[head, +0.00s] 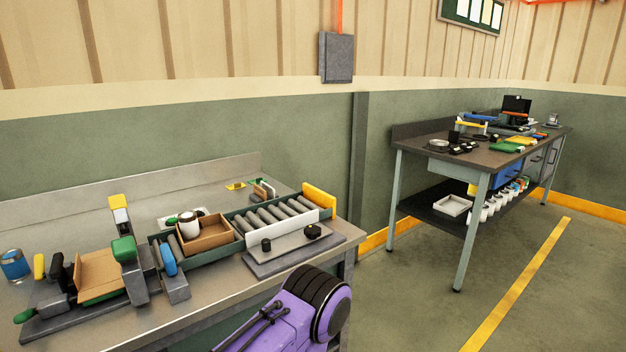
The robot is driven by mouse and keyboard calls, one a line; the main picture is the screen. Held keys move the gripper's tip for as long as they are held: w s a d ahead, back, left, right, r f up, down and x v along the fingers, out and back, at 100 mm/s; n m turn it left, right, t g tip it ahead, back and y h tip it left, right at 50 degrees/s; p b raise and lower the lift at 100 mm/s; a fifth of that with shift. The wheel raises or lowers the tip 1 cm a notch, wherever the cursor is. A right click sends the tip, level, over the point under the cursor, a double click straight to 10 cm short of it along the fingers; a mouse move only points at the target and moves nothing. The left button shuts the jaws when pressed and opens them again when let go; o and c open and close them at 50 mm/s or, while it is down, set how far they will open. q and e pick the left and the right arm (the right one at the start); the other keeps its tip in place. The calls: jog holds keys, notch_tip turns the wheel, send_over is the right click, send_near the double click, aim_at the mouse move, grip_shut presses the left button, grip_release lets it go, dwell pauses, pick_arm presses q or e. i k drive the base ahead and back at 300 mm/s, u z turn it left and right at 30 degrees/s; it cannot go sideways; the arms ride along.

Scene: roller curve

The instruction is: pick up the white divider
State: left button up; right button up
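A long, low white strip (282,228) stands along the near side of the roller track at its right end; it looks like the white divider. Behind it lie grey rollers (268,217), and a yellow end stop (319,201) closes the track on the right. A purple and black part (285,318), which looks like a link of my arm, rises from the bottom edge, apart from the strip. Neither of my grippers shows in the head view.
A grey plate (290,250) with two black knobs lies in front of the strip. Clamps and a cardboard piece (100,277) crowd the left. Another workbench (425,150) stands at right.

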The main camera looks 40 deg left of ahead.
aim_at(271, 192)
jog(key=i, duration=3.9)
jog(key=u, duration=4.3)
